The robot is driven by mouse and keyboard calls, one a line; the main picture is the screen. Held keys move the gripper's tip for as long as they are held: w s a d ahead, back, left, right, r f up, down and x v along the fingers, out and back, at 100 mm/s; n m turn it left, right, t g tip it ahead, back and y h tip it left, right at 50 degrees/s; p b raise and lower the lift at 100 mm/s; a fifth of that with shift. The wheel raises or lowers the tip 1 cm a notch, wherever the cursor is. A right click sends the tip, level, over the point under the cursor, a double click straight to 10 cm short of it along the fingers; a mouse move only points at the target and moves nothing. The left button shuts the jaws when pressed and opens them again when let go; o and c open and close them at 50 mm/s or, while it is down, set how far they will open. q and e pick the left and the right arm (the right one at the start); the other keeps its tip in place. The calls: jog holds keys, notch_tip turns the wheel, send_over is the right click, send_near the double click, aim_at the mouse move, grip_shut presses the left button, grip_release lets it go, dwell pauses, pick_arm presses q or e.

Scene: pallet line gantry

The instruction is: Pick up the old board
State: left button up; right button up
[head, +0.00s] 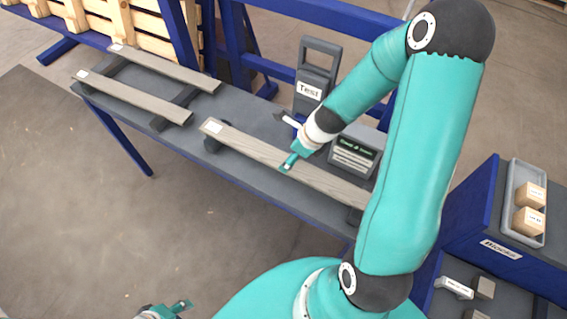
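A long grey-brown board (240,146) with a white label at its left end lies across dark supports on the grey bench. Two similar boards, a front one (135,98) and a back one (165,68), lie on supports further left. The labels are too small to read, so I cannot tell which board is the old one. My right gripper (282,140) is at the middle board, its fingers apart. One teal fingertip is over the board, and whether it touches is unclear. My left gripper (168,311) is at the bottom edge, partly cut off, away from the boards.
Behind the middle board stand a labelled grey holder (310,88) and a box with a green display (354,155). A blue frame rises behind the bench. At right, a tray (512,205) of small blocks stands on a blue unit. The floor at left is clear.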

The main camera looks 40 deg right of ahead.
jog(key=b+x, duration=0.3)
jog(key=x, duration=0.2)
jog(key=shift+f, duration=0.1)
jog(key=shift+c, duration=0.4)
jog(key=c, duration=1.5)
jog(key=shift+r, duration=0.3)
